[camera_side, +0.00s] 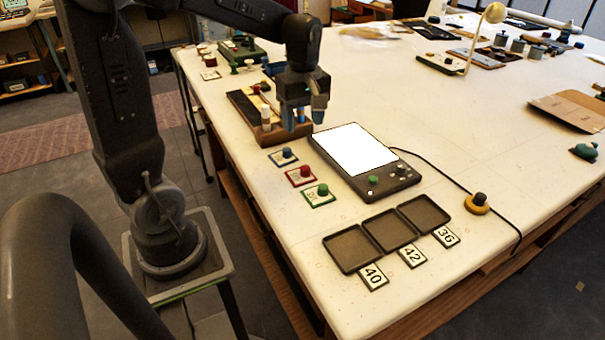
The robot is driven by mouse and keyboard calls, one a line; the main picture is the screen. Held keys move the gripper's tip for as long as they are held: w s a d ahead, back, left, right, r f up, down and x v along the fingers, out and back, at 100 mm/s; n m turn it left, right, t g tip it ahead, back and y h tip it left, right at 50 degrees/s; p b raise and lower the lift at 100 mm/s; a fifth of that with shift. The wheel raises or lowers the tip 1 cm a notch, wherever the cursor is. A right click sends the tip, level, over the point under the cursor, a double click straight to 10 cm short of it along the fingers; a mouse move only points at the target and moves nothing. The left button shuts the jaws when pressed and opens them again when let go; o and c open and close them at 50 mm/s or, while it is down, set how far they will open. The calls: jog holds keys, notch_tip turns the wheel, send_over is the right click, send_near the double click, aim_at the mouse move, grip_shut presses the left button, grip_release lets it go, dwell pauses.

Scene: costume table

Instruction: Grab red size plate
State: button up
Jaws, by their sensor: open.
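The red size plate (299,177) is a small white card with a red border and a red knob on top. It lies flat on the table between a blue-knobbed plate (283,157) and a green-knobbed plate (319,195), in a row along the table's left side. My gripper (303,118) points down with blue fingertips spread apart. It is above and behind the row, near a wooden rack, and apart from the red plate. Nothing shows between the fingertips.
A dark device with a lit white panel (354,148) stands right of the plates. The wooden rack (266,131) holds small pieces. Three brown trays (351,249) with cards 40, 42 and 36 lie in front. Bare table lies around the plates.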

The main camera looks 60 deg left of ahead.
send_over(305, 168)
jog(key=f, duration=0.7)
jog(key=shift+s+a+f, duration=0.1)
jog(key=shift+s+f, duration=0.15)
jog(key=shift+w+f, duration=0.15)
jog(key=shift+f, duration=1.15)
jog(key=shift+w+f, duration=0.15)
jog(key=shift+f, duration=1.1)
jog(key=c, duration=1)
